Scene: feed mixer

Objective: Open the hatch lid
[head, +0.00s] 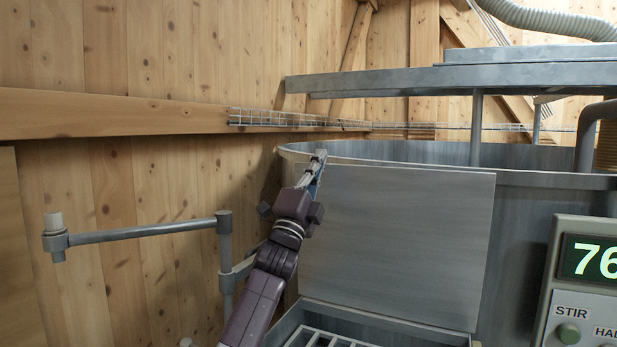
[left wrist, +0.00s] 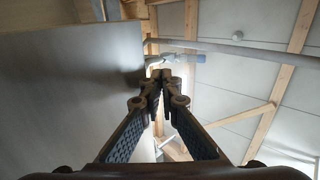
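The hatch lid (head: 400,245) is a flat grey metal panel. It stands raised, nearly upright, against the big round tank, above the hatch opening (head: 372,318) with its grid. My left gripper (head: 318,156) is at the lid's upper left corner in the head view. In the left wrist view the lid (left wrist: 70,95) fills the left side, and the left gripper's fingertips (left wrist: 164,76) come together just right of its edge. I see nothing between them. Whether they touch the lid, I cannot tell. My right gripper is not in view.
A control box (head: 590,285) with a green display and a STIR button stands at the right. A grey pipe arm (head: 140,232) reaches out on the left. The tank rim (head: 530,178) runs behind the lid, with a metal beam (head: 450,78) above.

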